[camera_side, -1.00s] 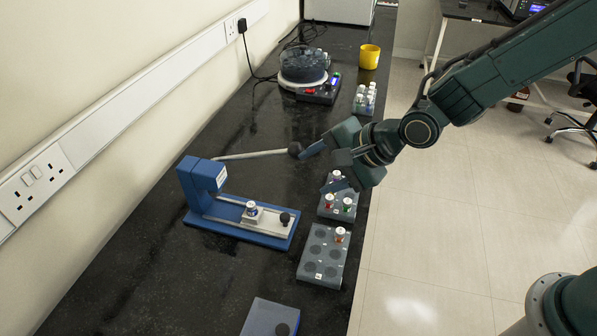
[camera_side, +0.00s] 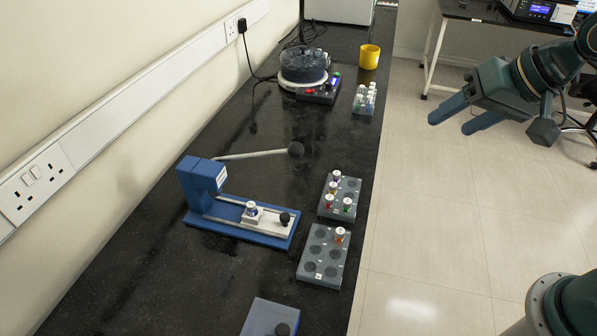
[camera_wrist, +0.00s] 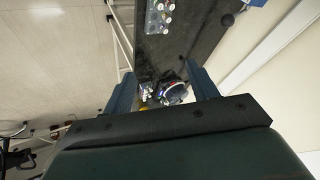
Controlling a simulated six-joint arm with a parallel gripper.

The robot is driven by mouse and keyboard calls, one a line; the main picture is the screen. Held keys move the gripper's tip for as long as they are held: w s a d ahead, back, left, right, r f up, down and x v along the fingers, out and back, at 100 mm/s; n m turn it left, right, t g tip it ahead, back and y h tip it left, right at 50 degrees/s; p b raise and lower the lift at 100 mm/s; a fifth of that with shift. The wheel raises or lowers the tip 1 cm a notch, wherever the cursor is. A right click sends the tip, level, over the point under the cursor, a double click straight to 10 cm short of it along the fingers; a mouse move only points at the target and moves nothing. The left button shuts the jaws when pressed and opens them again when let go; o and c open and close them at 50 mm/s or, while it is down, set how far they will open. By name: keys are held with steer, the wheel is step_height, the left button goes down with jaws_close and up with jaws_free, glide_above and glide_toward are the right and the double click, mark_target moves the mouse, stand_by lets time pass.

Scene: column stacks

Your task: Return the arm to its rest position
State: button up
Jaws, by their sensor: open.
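My gripper (camera_side: 457,115) is open and empty. In the side view it hangs over the floor at the upper right, off the bench and clear of everything on it, with its two blue fingers pointing left. In the wrist view the two fingers of my gripper (camera_wrist: 163,92) stand well apart with nothing between them up close; the bench and its objects lie beyond.
On the black bench (camera_side: 150,262) stand a blue lever press (camera_side: 240,230), a rack with several capped vials (camera_side: 328,187), a rack with one vial (camera_side: 312,268), a round device (camera_side: 303,66), a white-capped vial rack (camera_side: 365,100) and a yellow cup (camera_side: 369,57). Open floor lies right.

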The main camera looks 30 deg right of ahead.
steer(key=s+d+r+n+g+h, duration=0.1)
steer(key=s+d+n, duration=0.3)
steer(key=s, duration=0.8)
steer(key=shift+s+d+r+n+h, duration=0.3)
steer(key=shift+s+d+r+n, duration=0.1)
steer(key=shift+d, duration=0.75)
